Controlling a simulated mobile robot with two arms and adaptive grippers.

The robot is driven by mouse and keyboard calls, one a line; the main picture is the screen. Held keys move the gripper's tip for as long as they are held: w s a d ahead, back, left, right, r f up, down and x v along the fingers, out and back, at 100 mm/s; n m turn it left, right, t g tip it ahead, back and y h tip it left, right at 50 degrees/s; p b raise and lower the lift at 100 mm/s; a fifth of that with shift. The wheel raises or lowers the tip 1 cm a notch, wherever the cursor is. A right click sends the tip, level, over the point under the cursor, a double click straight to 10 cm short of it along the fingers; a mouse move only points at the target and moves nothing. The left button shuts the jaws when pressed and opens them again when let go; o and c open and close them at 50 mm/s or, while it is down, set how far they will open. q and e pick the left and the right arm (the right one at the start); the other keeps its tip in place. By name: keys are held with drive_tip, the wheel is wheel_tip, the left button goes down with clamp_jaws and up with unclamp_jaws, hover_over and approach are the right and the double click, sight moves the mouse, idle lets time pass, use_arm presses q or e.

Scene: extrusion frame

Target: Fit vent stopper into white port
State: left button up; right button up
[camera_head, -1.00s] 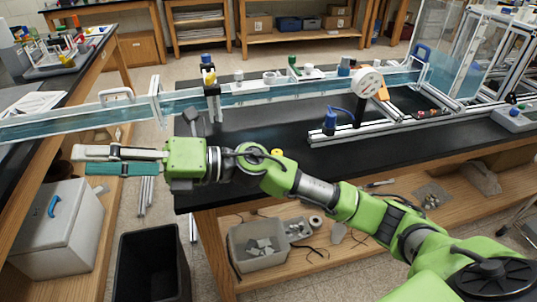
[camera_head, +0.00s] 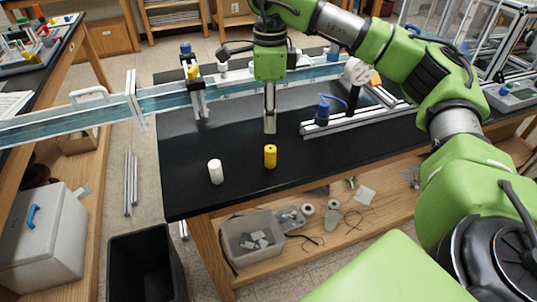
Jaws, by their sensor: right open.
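A white cylinder (camera_head: 215,172) and a yellow cylinder (camera_head: 270,156) stand upright and apart on the black bench top; which one is the vent stopper I cannot tell. My right gripper (camera_head: 270,128) points down just behind and above the yellow cylinder. It is open, seen nearly edge-on, and holds nothing visible. A small white fitting (camera_head: 223,68) shows on the long clear channel, left of my green wrist; whether it is the white port I cannot tell. My wrist hides part of the channel behind it. My left gripper is out of view.
The clear channel (camera_head: 60,124) runs across the back, with a clamp stand (camera_head: 195,85) on it. A blue-topped fitting (camera_head: 322,110) and metal rails are at right. A black bin (camera_head: 147,265) stands on the floor.

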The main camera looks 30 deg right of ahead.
sight(271, 148)
wheel_tip(271, 148, down, 7)
drive_tip(key=shift+r+p, duration=0.1)
drive_tip(key=shift+p, duration=0.35)
wheel_tip(271, 148, down, 5)
drive_tip(key=shift+d+r+p, duration=0.1)
drive_tip(key=shift+d+p, duration=0.05)
drive_tip(key=shift+p, duration=0.8)
drive_tip(key=shift+f, duration=0.35)
drive_tip(key=c, duration=1.1)
